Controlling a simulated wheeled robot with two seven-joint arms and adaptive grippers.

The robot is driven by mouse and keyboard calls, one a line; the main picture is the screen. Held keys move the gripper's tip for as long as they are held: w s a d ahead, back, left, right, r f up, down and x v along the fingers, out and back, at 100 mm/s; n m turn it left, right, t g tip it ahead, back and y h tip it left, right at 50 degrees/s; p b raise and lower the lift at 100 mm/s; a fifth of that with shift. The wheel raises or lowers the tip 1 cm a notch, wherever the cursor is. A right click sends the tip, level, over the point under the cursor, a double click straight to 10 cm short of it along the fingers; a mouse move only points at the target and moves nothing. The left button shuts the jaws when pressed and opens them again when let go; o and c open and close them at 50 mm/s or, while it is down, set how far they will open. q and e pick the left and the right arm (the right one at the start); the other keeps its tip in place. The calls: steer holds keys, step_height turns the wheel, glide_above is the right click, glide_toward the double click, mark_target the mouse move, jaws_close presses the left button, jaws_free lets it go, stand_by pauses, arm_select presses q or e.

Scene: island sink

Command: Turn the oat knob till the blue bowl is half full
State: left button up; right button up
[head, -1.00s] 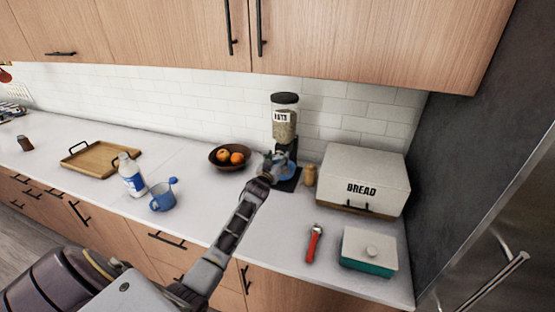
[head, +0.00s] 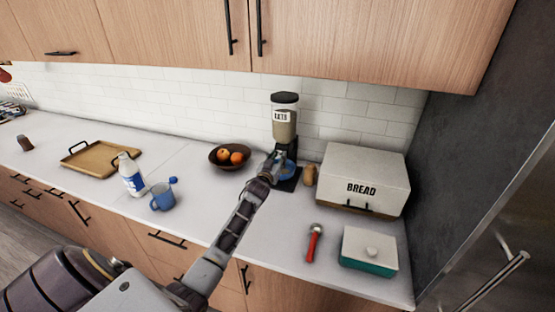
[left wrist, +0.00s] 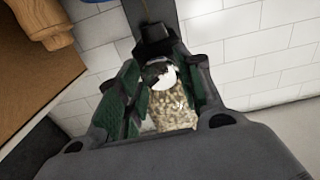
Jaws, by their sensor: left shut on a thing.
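The oat dispenser (head: 284,128) stands at the back of the counter, a clear hopper of oats on a black stand. The blue bowl (head: 289,171) sits under it, partly hidden by my left gripper; its fill cannot be told. My left gripper (head: 272,168) is at the dispenser's front, below the hopper. In the left wrist view its green-padded fingers (left wrist: 160,82) are shut on the oat knob, which they largely hide. The oat-filled hopper (left wrist: 174,112) shows between them, and an edge of the blue bowl (left wrist: 97,2) at the top. My right gripper is out of view.
A fruit bowl (head: 223,162) stands left of the dispenser, a wooden shaker (head: 310,175) and bread box (head: 362,180) right. A red-handled tool (head: 313,245), teal dish (head: 368,259), blue mug (head: 162,200), bottle (head: 131,177) and tray (head: 98,160) are farther off.

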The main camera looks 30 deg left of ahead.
arm_select(q)
steer(key=shift+m, duration=0.3)
steer(key=m, duration=0.5)
steer(key=m+b, duration=0.1)
steer(key=m, duration=0.4)
steer(key=shift+m, duration=0.4)
steer(key=o, duration=1)
steer(key=shift+o, duration=0.2)
steer(key=shift+s, duration=0.15)
steer(key=v, duration=1.1)
steer(key=shift+s, duration=0.4)
